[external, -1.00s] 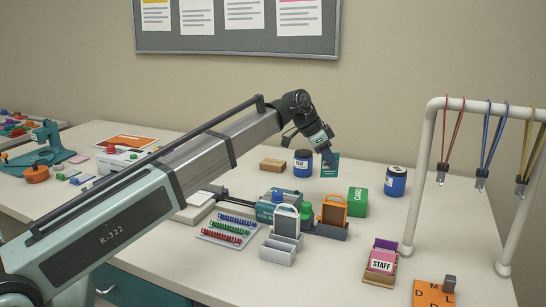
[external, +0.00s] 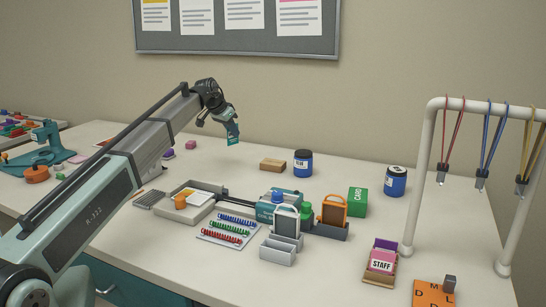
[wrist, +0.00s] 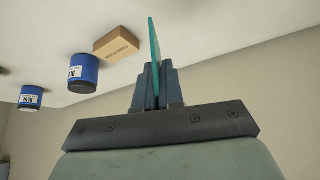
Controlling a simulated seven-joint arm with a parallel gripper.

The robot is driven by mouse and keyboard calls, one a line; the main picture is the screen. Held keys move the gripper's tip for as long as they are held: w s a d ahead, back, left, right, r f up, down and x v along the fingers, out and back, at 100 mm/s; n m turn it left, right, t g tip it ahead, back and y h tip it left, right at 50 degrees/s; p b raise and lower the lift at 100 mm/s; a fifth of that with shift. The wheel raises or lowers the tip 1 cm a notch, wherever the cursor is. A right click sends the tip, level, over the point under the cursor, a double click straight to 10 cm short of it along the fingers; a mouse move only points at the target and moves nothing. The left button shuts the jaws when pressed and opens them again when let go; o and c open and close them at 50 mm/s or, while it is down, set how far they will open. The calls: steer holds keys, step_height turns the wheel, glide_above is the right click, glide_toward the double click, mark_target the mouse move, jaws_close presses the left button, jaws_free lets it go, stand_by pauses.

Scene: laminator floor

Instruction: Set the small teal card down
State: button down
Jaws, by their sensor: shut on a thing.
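My gripper (external: 231,131) is shut on the small teal card (external: 232,138) and holds it above the back of the table, left of the tan block. In the wrist view the teal card (wrist: 155,55) shows edge-on, standing out between the two dark fingers of my gripper (wrist: 153,82). A gap between the card and the tabletop cannot be measured exactly, but the card appears raised. The card's printed face is too small to read.
A tan block (external: 272,165) and a blue jar (external: 303,163) stand right of my gripper, with another blue jar (external: 395,181) farther right. A grey tray (external: 187,207) and a bead rack (external: 229,229) lie nearer. The tabletop below the card is clear.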

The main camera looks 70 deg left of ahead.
steer(key=s+a+n+g+y, duration=0.15)
steer(key=s+a+n, duration=0.25)
steer(key=s+a, duration=1.2)
steer(key=shift+y, duration=0.25)
steer(key=shift+s+d+f, duration=0.15)
steer(key=shift+f, duration=1.55)
steer(key=shift+s+d+f, duration=0.2)
steer(key=shift+f, duration=1.45)
steer(key=shift+s+d+f, duration=0.15)
steer(key=shift+f, duration=1.55)
steer(key=shift+f, duration=0.1)
steer(key=c, duration=1.3)
jaws_free()
steer(key=shift+o, duration=0.2)
steer(key=v, duration=1.2)
steer(key=shift+s, duration=0.15)
